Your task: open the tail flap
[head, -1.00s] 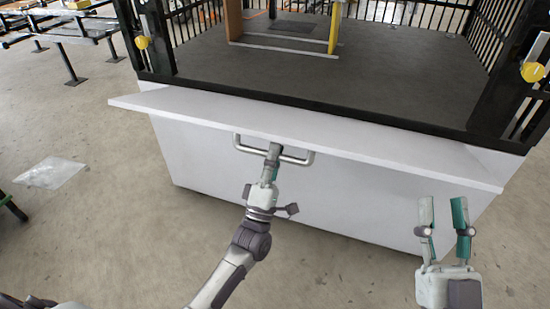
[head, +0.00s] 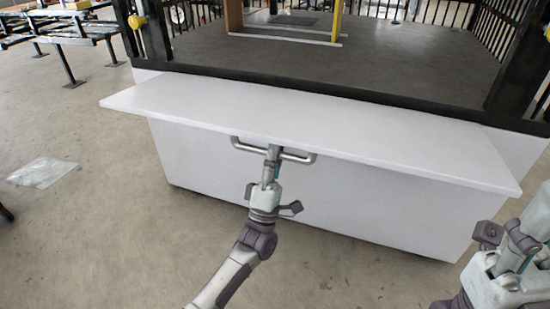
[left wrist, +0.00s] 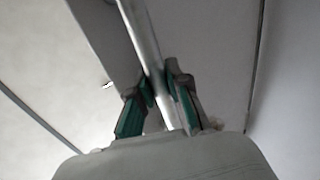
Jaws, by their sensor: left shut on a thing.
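The tail flap is a long white panel (head: 300,120) in the head view, standing out from just below the black edge of the cage floor. Its broad upper face shows. A silver bar handle (head: 302,157) sits at the flap's front edge, left of the middle. My left gripper (head: 272,152) is shut on this handle. In the left wrist view, the green-padded fingers (left wrist: 160,100) close around the silver bar (left wrist: 142,45). My right gripper (head: 522,243) is at the lower right, partly cut off by the picture edge; its opening is unclear.
A white front wall (head: 330,200) stands below the flap. The dark cage floor (head: 330,65) lies behind it, with barred sides. A clear plastic sheet (head: 42,172) lies on the concrete at left. The floor in front is free.

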